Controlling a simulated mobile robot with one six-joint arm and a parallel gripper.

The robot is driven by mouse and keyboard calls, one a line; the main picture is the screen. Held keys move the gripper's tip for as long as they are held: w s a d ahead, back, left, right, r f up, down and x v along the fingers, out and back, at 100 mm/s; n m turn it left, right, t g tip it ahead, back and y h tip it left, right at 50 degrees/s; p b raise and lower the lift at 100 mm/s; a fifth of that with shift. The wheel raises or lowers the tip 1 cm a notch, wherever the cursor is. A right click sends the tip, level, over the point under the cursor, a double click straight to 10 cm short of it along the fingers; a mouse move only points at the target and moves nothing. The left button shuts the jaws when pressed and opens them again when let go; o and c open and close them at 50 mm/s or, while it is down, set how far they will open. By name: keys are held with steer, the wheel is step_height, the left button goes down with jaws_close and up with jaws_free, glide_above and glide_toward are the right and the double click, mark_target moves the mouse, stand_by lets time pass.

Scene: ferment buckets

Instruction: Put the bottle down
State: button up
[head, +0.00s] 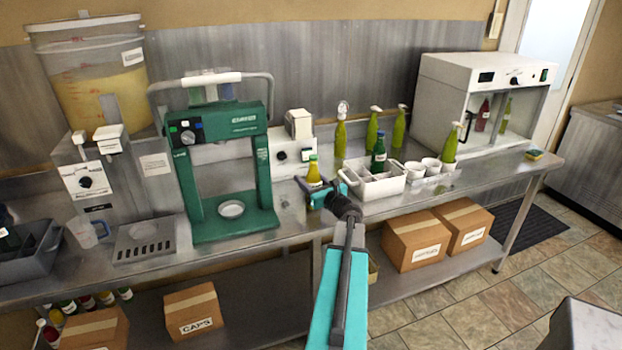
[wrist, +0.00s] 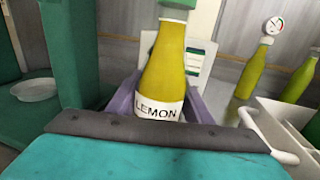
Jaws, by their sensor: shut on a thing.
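A yellow bottle (head: 314,173) with a white label is upright between the purple fingers of my gripper (head: 318,186). In the wrist view the bottle (wrist: 163,75) fills the middle and its label reads LEMON; its cap is cut off by the top edge. My gripper (wrist: 160,108) is shut on it, a finger on each side. The bottle is at the steel bench (head: 290,205), between the green press machine and the white caddy. Its base is hidden by the gripper, so I cannot tell whether it touches the bench.
The green press machine (head: 262,160) stands left of the bottle, with a small dish (head: 231,209) under it. Right is a white caddy (head: 388,186) holding a dark green bottle (head: 378,154). Behind is a white box device (head: 292,155). Several yellow-green bottles (head: 371,130) stand farther right.

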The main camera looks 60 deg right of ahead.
steer(key=shift+f, duration=0.1)
steer(key=o, duration=1.5)
steer(key=shift+d, duration=0.1)
steer(key=shift+s+a+b, duration=0.3)
steer(key=shift+s, duration=0.35)
steer(key=shift+b+v, duration=1.65)
steer(key=shift+v, duration=3.75)
steer(key=shift+w, duration=0.1)
